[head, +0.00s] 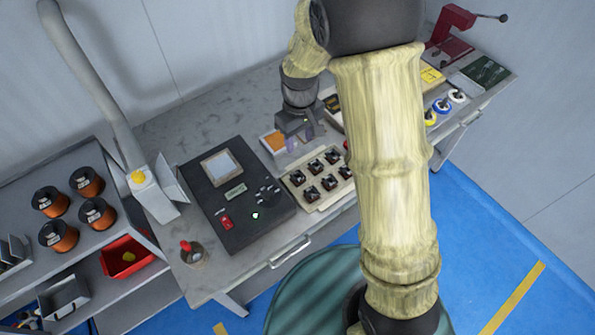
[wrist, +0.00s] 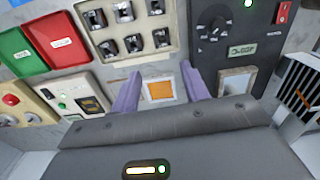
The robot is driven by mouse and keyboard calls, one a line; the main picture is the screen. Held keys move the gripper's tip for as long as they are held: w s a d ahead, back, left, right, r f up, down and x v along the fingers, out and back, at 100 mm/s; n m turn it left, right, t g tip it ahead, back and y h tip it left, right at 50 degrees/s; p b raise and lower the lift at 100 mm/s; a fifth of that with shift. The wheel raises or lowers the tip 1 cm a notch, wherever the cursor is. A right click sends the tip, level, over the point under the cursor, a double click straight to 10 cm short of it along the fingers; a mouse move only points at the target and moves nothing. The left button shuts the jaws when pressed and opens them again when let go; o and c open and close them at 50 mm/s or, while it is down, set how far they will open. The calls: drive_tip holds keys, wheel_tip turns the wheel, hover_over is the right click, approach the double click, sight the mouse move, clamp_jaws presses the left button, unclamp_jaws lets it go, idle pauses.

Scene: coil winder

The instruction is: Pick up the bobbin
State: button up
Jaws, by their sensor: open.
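My gripper (head: 304,139) is open, its two purple fingers pointing down over the bench just behind the beige tray; it also shows in the wrist view (wrist: 160,74). Nothing is held between the fingers. The tray (head: 325,203) holds several small dark bobbin-like pieces in rows (head: 312,193); they also show at the top left of the wrist view (wrist: 131,43). I cannot tell which piece is the bobbin. A white-framed orange square (head: 273,142) lies on the bench and appears between the fingers in the wrist view (wrist: 161,90), below them.
A dark control box (head: 238,225) with dial and screen stands left of the tray. Copper wire spools (head: 60,237) sit on the left shelf above a red bin (head: 122,262). My arm hides the bench's middle right.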

drive_tip(key=shift+f, duration=0.2)
drive_tip(key=p, duration=0.2)
hover_over(298, 178)
wheel_tip(298, 178, down, 12)
drive_tip(key=shift+d+r, duration=0.1)
drive_tip(key=shift+d, duration=0.05)
idle(0.4)
drive_tip(key=f, duration=0.1)
drive_tip(key=f+p, duration=0.1)
drive_tip(key=f, duration=0.2)
drive_tip(key=shift+a+f+p, duration=0.25)
drive_tip(key=shift+p, duration=0.05)
drive_tip(key=shift+d+f, duration=0.1)
drive_tip(key=shift+f, duration=0.35)
drive_tip(key=shift+c, duration=0.3)
drive_tip(key=c, duration=0.7)
